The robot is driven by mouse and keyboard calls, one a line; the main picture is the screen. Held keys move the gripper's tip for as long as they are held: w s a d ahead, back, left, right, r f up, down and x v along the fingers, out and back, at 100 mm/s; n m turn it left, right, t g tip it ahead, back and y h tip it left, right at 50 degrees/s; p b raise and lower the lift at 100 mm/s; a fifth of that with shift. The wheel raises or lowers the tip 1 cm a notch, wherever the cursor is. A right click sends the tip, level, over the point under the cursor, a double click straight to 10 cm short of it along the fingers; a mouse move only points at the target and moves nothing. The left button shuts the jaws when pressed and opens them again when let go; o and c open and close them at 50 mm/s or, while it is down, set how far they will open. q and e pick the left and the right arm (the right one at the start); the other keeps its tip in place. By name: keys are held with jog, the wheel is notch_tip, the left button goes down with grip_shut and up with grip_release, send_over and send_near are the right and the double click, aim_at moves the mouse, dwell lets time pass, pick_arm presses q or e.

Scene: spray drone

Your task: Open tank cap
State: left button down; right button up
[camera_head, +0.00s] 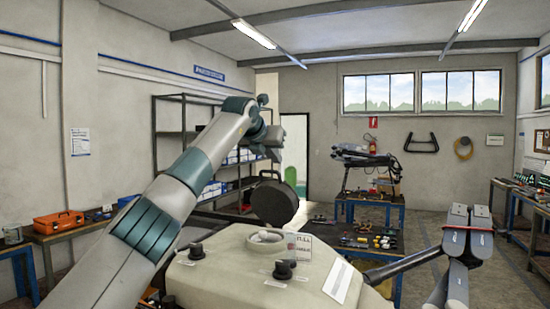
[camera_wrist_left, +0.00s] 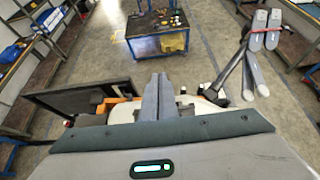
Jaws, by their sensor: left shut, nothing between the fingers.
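The tank (camera_head: 240,262) is a pale, rounded body at the bottom centre of the head view. Its round filler opening (camera_head: 266,237) shows as a light ring on top, uncovered. The large black round cap (camera_head: 273,203) stands tilted up behind the opening, clear of it. My left gripper (camera_head: 271,140) is above and beyond the cap, apart from it, pointing away; its fingertips are hard to see there. In the left wrist view my left gripper (camera_wrist_left: 156,88) has its fingers together with nothing between them. Part of the tank (camera_wrist_left: 207,113) shows below them. My right gripper is in neither view.
Small black knobs (camera_head: 284,270) stand on the tank top. Grey folded drone arms (camera_head: 467,232) rise at the right. A blue-framed workbench (camera_head: 369,217) stands beyond, and a shelf rack (camera_head: 165,140) is at the back left. Open floor lies between the drone and the bench.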

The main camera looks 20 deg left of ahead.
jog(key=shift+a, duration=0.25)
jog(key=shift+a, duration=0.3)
pick_arm(q)
jog(key=shift+s, duration=0.1)
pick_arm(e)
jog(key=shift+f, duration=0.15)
